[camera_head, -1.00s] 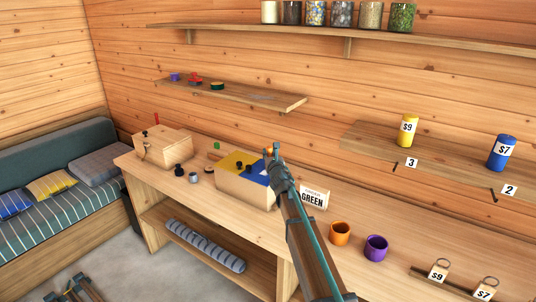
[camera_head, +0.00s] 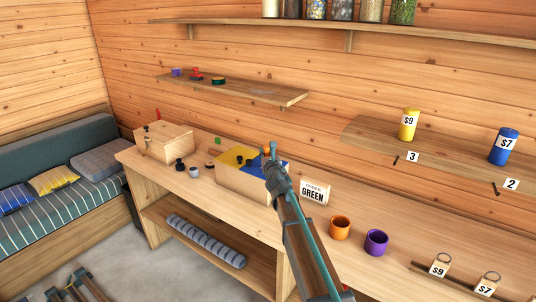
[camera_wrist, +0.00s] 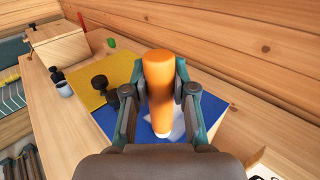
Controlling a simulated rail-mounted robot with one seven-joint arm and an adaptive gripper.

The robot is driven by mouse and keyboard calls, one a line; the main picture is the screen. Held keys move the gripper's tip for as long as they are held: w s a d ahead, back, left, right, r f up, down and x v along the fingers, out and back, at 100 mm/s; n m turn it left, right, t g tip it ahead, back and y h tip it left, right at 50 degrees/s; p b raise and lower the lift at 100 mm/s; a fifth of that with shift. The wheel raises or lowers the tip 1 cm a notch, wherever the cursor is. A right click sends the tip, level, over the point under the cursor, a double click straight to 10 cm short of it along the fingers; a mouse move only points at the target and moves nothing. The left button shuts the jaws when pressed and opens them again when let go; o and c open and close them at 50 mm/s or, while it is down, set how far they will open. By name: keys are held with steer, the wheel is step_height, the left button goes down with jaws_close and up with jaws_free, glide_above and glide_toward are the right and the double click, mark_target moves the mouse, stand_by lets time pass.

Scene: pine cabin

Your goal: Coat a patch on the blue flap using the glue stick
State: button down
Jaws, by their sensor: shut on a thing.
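The glue stick (camera_wrist: 159,82) is an orange cylinder with a pale lower end, standing roughly upright between the fingers of my gripper (camera_wrist: 157,100). My gripper is shut on it. The blue flap (camera_wrist: 216,107) lies directly below, on the right part of the top of a wooden box (camera_head: 240,190). A whitish patch (camera_wrist: 178,125) shows on the blue around the stick's lower end. I cannot tell for sure whether the tip touches the flap. In the head view my gripper (camera_head: 268,154) is over the blue flap (camera_head: 284,169) and hides part of it.
A yellow flap (camera_wrist: 92,86) with a black knob (camera_wrist: 100,83) adjoins the blue one; another dark knob (camera_wrist: 125,92) stands beside my left finger. A wooden box (camera_head: 163,145) is left.

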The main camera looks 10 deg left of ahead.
steer(key=shift+s+a+f, duration=0.1)
steer(key=shift+s, duration=0.3)
steer(key=shift+w+r, duration=0.2)
steer(key=shift+w, duration=0.15)
steer(key=shift+w+d+p, duration=0.4)
steer(key=shift+w+d, duration=0.05)
steer(key=shift+w, duration=0.4)
steer(key=shift+w+d+p, duration=0.45)
steer(key=shift+w+d, duration=0.05)
steer(key=shift+w, duration=0.4)
steer(key=shift+w+d+p, duration=0.4)
steer(key=shift+w+d, duration=0.05)
steer(key=shift+w, duration=0.4)
steer(key=shift+w+d+r+p, duration=0.15)
steer(key=shift+r+p, duration=0.1)
steer(key=shift+p, duration=0.1)
step_height(320, 180, up, 7)
steer(key=p, duration=0.6)
steer(key=shift+r, duration=0.2)
steer(key=shift+s+d+f, duration=0.1)
steer(key=shift+s+d, duration=0.15)
steer(key=shift+d, duration=0.05)
